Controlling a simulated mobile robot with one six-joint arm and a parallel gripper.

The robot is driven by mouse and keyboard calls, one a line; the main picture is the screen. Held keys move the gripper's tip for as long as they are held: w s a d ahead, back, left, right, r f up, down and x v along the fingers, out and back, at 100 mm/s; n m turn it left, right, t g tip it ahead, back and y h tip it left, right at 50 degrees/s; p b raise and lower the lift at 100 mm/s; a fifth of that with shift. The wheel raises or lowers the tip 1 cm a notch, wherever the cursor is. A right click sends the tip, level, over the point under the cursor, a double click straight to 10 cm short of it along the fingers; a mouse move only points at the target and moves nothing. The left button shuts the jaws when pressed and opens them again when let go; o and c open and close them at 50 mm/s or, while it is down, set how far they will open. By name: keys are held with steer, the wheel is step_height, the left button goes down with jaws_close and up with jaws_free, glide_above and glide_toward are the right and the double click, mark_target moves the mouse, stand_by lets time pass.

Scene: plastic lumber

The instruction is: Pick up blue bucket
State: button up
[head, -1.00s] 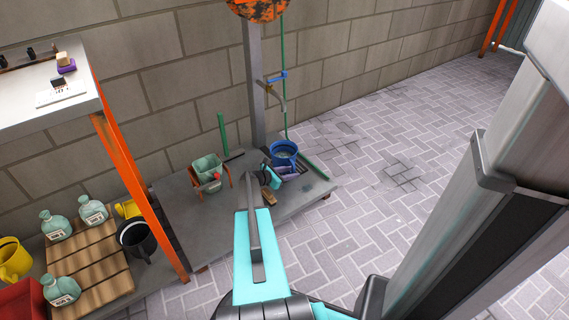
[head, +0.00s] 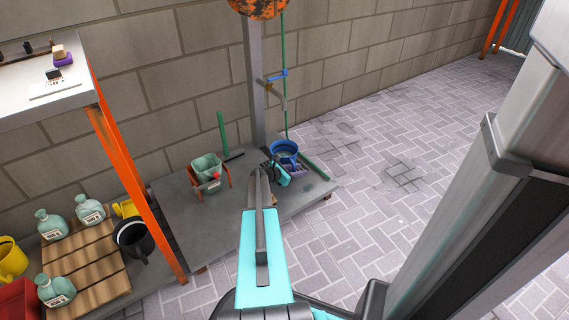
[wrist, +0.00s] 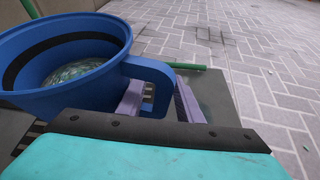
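The blue bucket (head: 285,148) stands upright on the low grey platform, beside the green hose, in the head view. In the wrist view the bucket (wrist: 60,95) fills the upper left, with its loop handle (wrist: 153,72) pointing right. Something rounded and greenish shows inside it. My gripper (head: 276,172) is at the bucket's near side, low and close to it. In the wrist view its teal body with a dark front edge lies just below the bucket and handle. Contact is unclear.
A green bucket (head: 207,167) in a terracotta-coloured holder sits left on the platform (head: 205,225). An orange post (head: 140,195) and a grey pole (head: 256,90) stand nearby. Paved floor (head: 400,170) is clear to the right.

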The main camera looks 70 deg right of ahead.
jaws_close()
stand_by(1.5)
